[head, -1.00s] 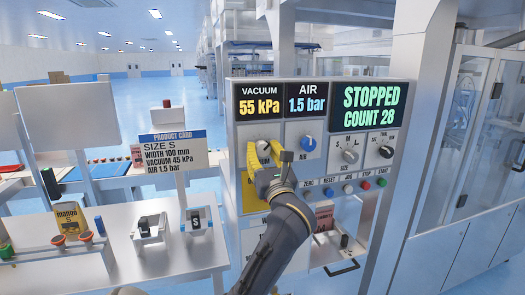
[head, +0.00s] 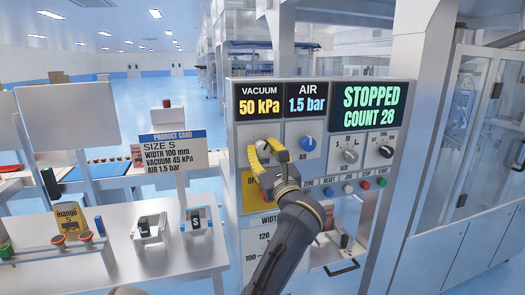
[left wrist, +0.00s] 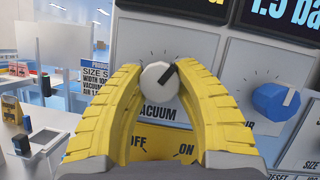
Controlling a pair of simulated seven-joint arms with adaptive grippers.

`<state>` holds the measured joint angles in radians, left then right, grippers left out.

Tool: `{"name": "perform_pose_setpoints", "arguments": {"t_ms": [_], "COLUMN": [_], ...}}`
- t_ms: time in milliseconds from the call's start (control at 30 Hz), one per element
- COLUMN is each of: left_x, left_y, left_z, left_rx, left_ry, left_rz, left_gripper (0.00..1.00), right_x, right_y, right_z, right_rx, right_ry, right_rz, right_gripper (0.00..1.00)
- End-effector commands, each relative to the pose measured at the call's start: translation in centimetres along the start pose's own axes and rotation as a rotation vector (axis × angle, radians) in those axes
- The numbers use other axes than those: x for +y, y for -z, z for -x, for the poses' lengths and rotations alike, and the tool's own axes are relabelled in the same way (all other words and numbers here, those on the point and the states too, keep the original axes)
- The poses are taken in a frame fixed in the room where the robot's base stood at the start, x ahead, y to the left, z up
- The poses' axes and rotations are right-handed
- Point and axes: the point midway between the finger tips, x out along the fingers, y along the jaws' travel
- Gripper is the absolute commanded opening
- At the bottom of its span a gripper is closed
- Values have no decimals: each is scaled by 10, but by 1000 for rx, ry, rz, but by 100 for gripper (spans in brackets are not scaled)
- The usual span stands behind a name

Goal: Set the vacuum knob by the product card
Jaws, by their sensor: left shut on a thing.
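The white vacuum knob (left wrist: 159,78) sits on the grey machine panel between the yellow fingers of my left gripper (left wrist: 160,85). In the left wrist view its dark pointer is turned to the upper right. My left gripper (head: 267,152) is shut on this knob. The vacuum display (head: 259,106) above reads 50 kPa. The product card (head: 172,151) stands left of the panel and reads size S, width 100 mm, vacuum 45 kPa, air 1.5 bar. My right gripper is not in view.
The blue air knob (head: 308,143) is just right of the gripper, under the air display (head: 307,101) reading 1.5 bar. A display (head: 367,107) reads STOPPED, COUNT 28. Two size and run selectors and a row of buttons are further right. A yellow off/on plate lies below the vacuum knob.

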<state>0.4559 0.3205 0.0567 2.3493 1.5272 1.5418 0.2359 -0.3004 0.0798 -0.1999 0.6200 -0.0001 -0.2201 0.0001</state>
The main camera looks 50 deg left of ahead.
Motion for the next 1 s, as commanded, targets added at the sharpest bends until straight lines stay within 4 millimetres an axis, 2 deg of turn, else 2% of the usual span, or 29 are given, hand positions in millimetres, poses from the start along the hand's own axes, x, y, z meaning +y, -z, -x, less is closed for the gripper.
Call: {"name": "perform_pose_setpoints", "arguments": {"t_ms": [400,1000], "left_x": [-1,0], "left_y": [-1,-2], "left_z": [0,-1], "left_rx": [-3,-6], "left_ry": [-83,-100], "left_rz": [199,241], "left_gripper": [2,2], "right_x": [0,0], "right_y": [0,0], "right_z": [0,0], "right_rx": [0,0], "right_ry": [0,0], "right_rz": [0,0], "right_gripper": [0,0]}}
